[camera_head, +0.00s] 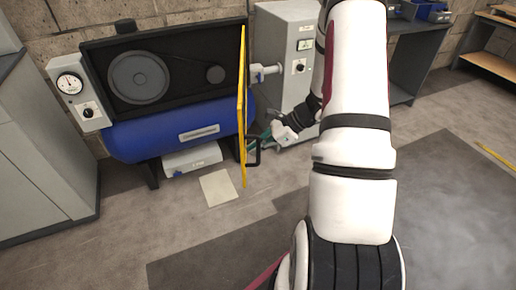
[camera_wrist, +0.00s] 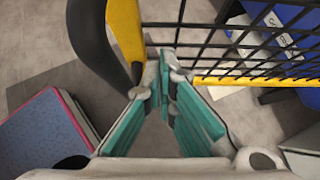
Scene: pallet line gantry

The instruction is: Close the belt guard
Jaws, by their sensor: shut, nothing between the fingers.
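The belt guard (camera_head: 242,115) is a yellow-framed panel hinged at the right side of the compressor. It stands swung open, nearly edge-on in the head view, leaving the pulleys (camera_head: 138,77) and belt bare. Its black handle (camera_head: 253,152) sits low on the outer face. In the wrist view the guard's yellow frame (camera_wrist: 126,28), black mesh and thick black handle (camera_wrist: 92,42) show close up. My gripper (camera_wrist: 167,62) has teal finger pads with the tips together, empty, beside the frame corner and the handle. Whether the tips touch the guard I cannot tell.
The blue compressor tank (camera_head: 180,130) stands under the pulley housing, with a gauge panel (camera_head: 75,90) at left. A grey cabinet (camera_head: 284,62) stands close behind the guard and my arm. A grey cabinet (camera_head: 38,150) is at far left. The floor in front is clear.

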